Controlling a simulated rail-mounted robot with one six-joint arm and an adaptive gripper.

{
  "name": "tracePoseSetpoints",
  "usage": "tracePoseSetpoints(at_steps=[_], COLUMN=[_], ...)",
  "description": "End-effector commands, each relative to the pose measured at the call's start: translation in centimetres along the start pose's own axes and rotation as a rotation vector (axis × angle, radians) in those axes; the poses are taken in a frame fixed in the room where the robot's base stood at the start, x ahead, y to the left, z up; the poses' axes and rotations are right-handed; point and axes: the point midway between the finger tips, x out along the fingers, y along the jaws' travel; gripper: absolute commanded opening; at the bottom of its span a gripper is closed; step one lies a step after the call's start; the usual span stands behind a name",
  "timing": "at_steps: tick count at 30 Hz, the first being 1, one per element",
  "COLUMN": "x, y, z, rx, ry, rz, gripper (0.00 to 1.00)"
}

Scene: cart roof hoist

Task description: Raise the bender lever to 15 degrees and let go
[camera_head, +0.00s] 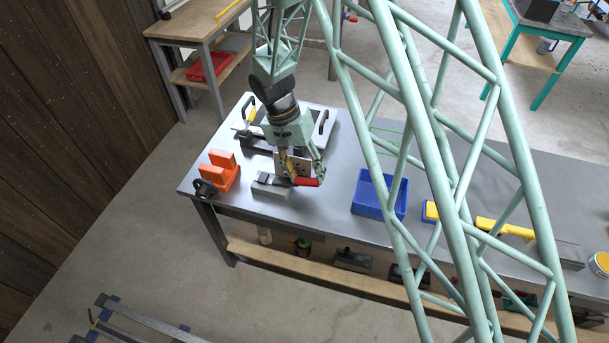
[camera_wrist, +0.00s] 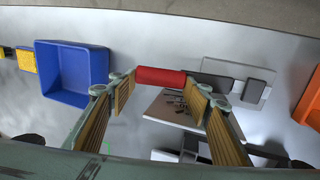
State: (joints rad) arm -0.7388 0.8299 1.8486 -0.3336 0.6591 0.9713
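The bender lever has a red grip (camera_head: 307,181), which also shows in the wrist view (camera_wrist: 160,76). Its dark arm (camera_wrist: 212,81) runs from the grip to the grey bender block (camera_head: 270,189), which shows in the wrist view too (camera_wrist: 238,80). The lever looks low and near level; its exact angle cannot be read. My gripper (camera_wrist: 161,88) is open, its ribbed pads wide apart, with the red grip showing across the gap at the fingertips. Whether a finger touches it cannot be told. In the head view my gripper (camera_head: 297,172) is directly over the grip.
A pale plate with dark marks (camera_wrist: 175,108) lies near the bender. A blue bin (camera_head: 366,196) stands to the right and an orange vise (camera_head: 220,171) to the left on the grey bench (camera_head: 330,219). A black-handled frame (camera_head: 321,122) is behind. Bare bench lies between bender and bin.

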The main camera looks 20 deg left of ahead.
Motion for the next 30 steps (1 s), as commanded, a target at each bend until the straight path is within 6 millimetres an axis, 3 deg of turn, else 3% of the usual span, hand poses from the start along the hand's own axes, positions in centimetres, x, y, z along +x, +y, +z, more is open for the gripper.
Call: tracePoseSetpoints(at_steps=[5,19,30], x=[0.0,-0.4,-3.9], y=[-0.1,0.0,-0.1], z=[0.1,0.0,-0.1], rx=[0.001,0.001,0.001], ry=[-0.001,0.000,0.002], rz=[0.000,-0.001,-0.003], gripper=[0.59,0.59,0.59])
